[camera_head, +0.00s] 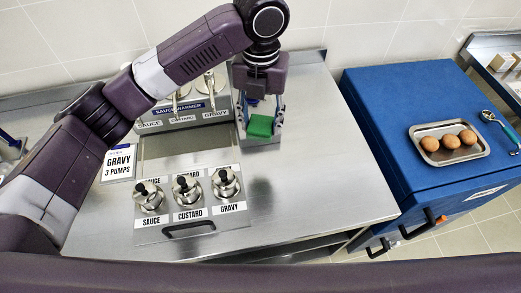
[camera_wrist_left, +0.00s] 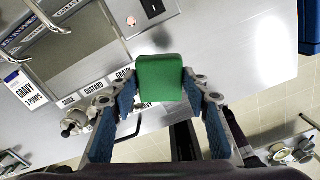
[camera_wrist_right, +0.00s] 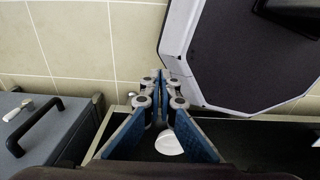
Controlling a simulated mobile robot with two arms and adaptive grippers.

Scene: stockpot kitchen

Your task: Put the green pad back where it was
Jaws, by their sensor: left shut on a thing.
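The green pad (camera_head: 260,126) is a small block with rounded edges. My left gripper (camera_head: 262,112) points down and is shut on it, with a finger at each side. In the left wrist view the pad (camera_wrist_left: 160,78) sits between the blue fingertips and hides part of the counter behind it. The pad is right of the sauce warmer (camera_head: 183,108); I cannot tell whether it touches anything below. My right gripper (camera_wrist_right: 161,90) shows only in its wrist view, with its fingertips together and nothing visible between them.
A "GRAVY 3 PUMPS" card (camera_head: 118,162) is at left. The steel counter (camera_head: 315,165) is clear at right. Beyond it, a blue cabinet (camera_head: 380,115) bears a tray (camera_head: 425,130) of brown eggs and a ladle (camera_head: 489,116).

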